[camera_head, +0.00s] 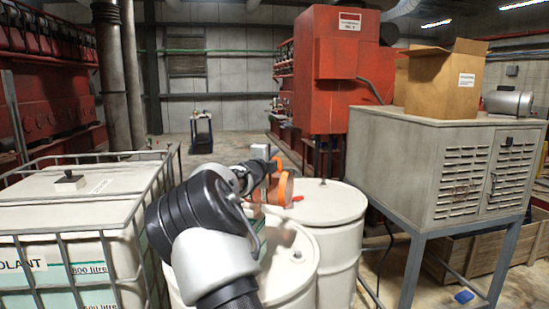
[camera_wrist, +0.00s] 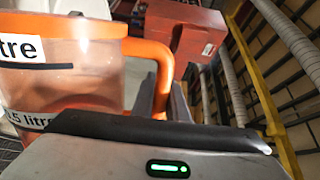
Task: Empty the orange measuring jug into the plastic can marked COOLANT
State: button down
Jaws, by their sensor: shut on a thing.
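The orange measuring jug (camera_head: 284,188) is held up above the white drums in the head view, partly behind my arm. In the wrist view its clear body (camera_wrist: 80,80) has an orange rim, an orange handle and litre labels. My gripper (camera_wrist: 166,98) is shut on the jug's handle. I cannot tell how much is in the jug. The letters OLANT show on a large caged tank (camera_head: 85,190) at the left. No separate can with a readable COOLANT mark shows. A pale thing with a greenish edge (camera_head: 260,243) is mostly hidden behind my arm.
Two white drums stand close together, the right one (camera_head: 337,215) clear of my arm. A grey louvred cabinet (camera_head: 465,170) with a cardboard box (camera_head: 445,85) on top is at the right. A red machine (camera_head: 330,70) stands behind. Open floor shows at the back.

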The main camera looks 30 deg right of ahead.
jog(key=shift+w+a+r+n, duration=0.3)
jog(key=shift+w+a+n, duration=0.3)
jog(key=shift+w+a, duration=0.05)
jog(key=shift+w+a+r+n, duration=0.25)
jog(key=shift+w+a+n, duration=0.35)
jog(key=shift+w, duration=0.05)
dwell(2.4)
jog(key=shift+s+a, duration=0.1)
jog(key=shift+s, duration=0.05)
dwell(1.0)
